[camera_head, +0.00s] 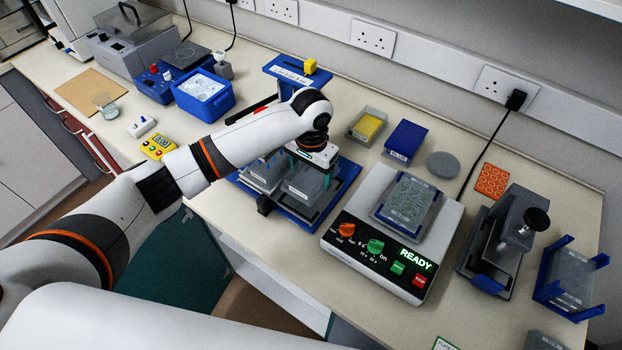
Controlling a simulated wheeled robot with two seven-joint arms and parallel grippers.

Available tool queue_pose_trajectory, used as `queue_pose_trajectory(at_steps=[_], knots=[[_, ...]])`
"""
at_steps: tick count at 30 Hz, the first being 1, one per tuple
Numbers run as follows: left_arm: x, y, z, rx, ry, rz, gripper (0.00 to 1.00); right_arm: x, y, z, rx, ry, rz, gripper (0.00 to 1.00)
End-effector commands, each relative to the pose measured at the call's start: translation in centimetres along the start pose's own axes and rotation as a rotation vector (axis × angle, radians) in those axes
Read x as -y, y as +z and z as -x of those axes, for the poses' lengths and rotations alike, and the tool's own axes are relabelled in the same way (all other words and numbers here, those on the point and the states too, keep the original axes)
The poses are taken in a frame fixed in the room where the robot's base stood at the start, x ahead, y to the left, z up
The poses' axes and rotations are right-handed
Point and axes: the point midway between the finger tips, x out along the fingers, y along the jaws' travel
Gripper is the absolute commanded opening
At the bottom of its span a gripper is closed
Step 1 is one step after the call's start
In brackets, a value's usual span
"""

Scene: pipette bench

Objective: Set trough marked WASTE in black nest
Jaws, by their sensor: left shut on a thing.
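My left gripper (312,162) reaches in from the left and points down over the blue tray (342,192) at the middle of the bench. It is shut on a grey translucent container (303,186) at the tray's right part. Its label is too small to read, so I cannot tell whether it is the WASTE trough. A second grey container (262,176) stands beside it on the left. Black edging (266,206) shows at the tray's front, but I cannot tell whether the held container is seated. The gripper's fingertips are mostly hidden. My right gripper is not in view.
A white device with a READY display (415,260) stands close on the right of the tray. A container with yellow contents (368,127) and a blue box (405,141) stand behind. A blue ice-like tub (204,95) is at the back left.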

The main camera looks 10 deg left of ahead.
Motion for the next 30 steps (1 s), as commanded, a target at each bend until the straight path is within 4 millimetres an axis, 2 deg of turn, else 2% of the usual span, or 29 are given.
queue_pose_trajectory(at_steps=[11, 24, 25, 26, 30], knots=[[0.0, 0.0, -4.2, 0.000, 0.000, 0.000, 0.55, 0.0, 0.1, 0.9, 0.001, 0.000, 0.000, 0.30], [0.1, 0.0, -5.0, 0.000, -0.001, 0.000, 0.55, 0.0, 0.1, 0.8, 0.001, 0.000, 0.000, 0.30], [0.0, 0.0, -4.9, 0.000, 0.000, 0.000, 0.82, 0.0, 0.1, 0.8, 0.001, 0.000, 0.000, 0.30], [0.0, 0.0, -4.9, 0.000, 0.000, 0.000, 0.86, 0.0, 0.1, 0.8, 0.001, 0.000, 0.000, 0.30], [0.0, 0.0, -4.9, 0.000, 0.000, 0.000, 0.86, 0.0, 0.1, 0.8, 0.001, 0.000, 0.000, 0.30]])
